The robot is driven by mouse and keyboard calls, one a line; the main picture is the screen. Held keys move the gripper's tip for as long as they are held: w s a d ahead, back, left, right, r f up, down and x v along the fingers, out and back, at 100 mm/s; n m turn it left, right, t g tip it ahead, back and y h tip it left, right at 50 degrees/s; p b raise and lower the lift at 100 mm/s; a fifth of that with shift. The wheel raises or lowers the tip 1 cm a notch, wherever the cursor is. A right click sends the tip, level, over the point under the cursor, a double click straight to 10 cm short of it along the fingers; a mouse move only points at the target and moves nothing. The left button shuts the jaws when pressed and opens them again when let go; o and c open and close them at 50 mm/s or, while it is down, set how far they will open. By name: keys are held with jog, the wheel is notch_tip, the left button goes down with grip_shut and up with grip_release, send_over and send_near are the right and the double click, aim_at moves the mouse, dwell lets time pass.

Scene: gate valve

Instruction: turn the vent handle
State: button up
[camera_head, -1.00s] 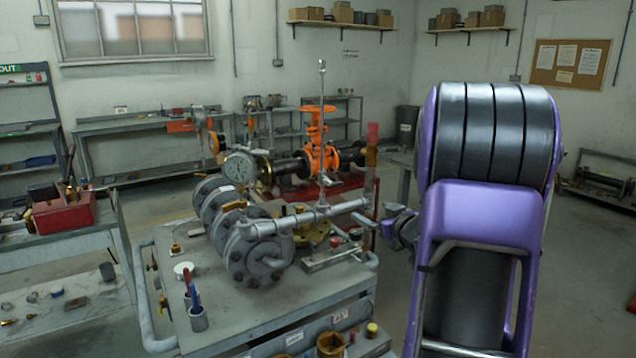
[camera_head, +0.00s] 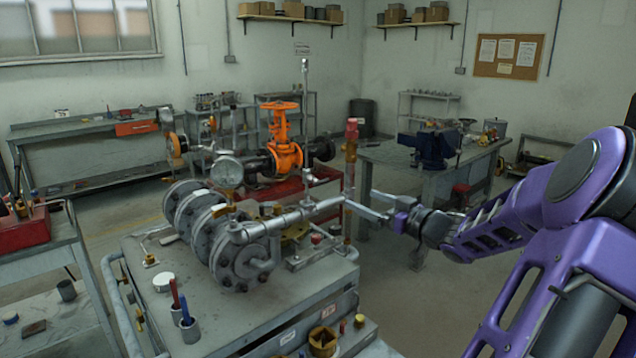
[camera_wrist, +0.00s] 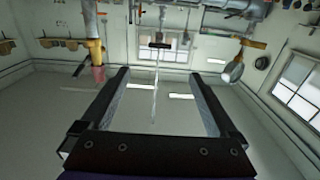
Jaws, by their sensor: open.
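A thin upright vent pipe (camera_head: 305,110) rises from the grey horizontal pipe of the flanged assembly. A small lever-like part (camera_head: 309,178) shows near its foot; I cannot tell for sure that it is the vent handle. In the wrist view, which is upside down, the thin pipe (camera_wrist: 155,85) shows between my fingers, with a dark crossbar (camera_wrist: 175,46) on it. My gripper (camera_head: 359,199) is open and empty, to the right of the thin pipe and apart from it. Its two fingers (camera_wrist: 159,74) point left towards the assembly.
A red-capped brass fitting (camera_head: 351,145) stands close by my fingertips; it also shows in the wrist view (camera_wrist: 95,50). A dial gauge (camera_head: 227,171) and an orange handwheel valve (camera_head: 283,140) stand beyond. A bench with a blue vise (camera_head: 432,148) is behind. Floor at the right is clear.

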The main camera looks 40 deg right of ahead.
aim_at(323, 182)
jog(key=w, duration=1)
jog(key=w+a, duration=0.1)
jog(key=w, duration=0.5)
jog(key=shift+a+b, duration=0.1)
jog(key=shift+b, duration=0.3)
jog(key=c, duration=1.4)
